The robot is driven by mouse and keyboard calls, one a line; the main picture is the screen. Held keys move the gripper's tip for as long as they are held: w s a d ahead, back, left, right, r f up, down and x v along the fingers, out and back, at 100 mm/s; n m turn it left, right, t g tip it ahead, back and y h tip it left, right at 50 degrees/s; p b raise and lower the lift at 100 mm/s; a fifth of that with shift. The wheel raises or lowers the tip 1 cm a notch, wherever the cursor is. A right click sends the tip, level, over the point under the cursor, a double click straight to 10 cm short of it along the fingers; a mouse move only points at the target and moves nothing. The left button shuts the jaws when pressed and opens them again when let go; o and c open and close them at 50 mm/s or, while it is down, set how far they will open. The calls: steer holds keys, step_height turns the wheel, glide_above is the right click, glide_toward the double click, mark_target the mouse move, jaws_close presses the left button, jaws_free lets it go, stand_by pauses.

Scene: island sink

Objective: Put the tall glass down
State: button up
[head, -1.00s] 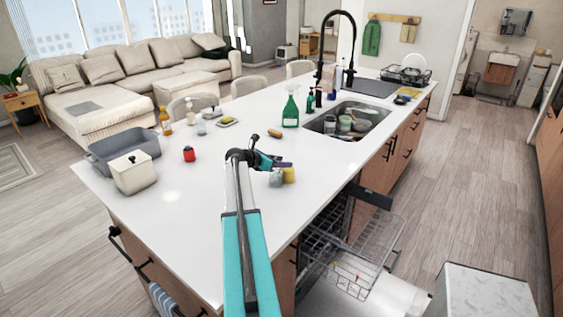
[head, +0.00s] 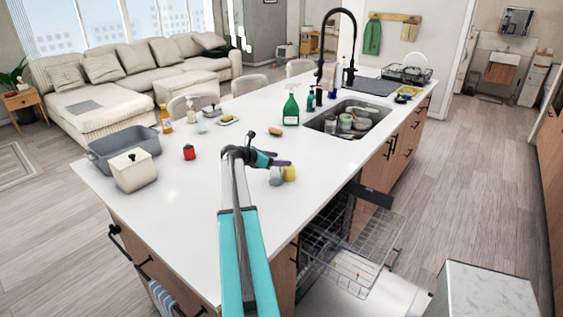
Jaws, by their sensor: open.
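My gripper (head: 281,157) is low over the white island counter (head: 205,225), near its right edge. A small greyish object (head: 276,177), possibly the tall glass, is just below the fingers in the picture. It looks upright on the counter, but it is too small to identify surely. A yellow item (head: 289,173) is close against its right side. I cannot tell whether the fingers touch either one.
A grey tub (head: 110,152), a white lidded canister (head: 133,170) and a red item (head: 189,152) are at left. A green spray bottle (head: 291,108) stands before the sink (head: 325,123), which holds dishes. The dishwasher rack (head: 365,255) is pulled out. The front counter is clear.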

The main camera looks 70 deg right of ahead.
steer(key=b+v, duration=0.3)
steer(key=v, duration=0.7)
stand_by(0.8)
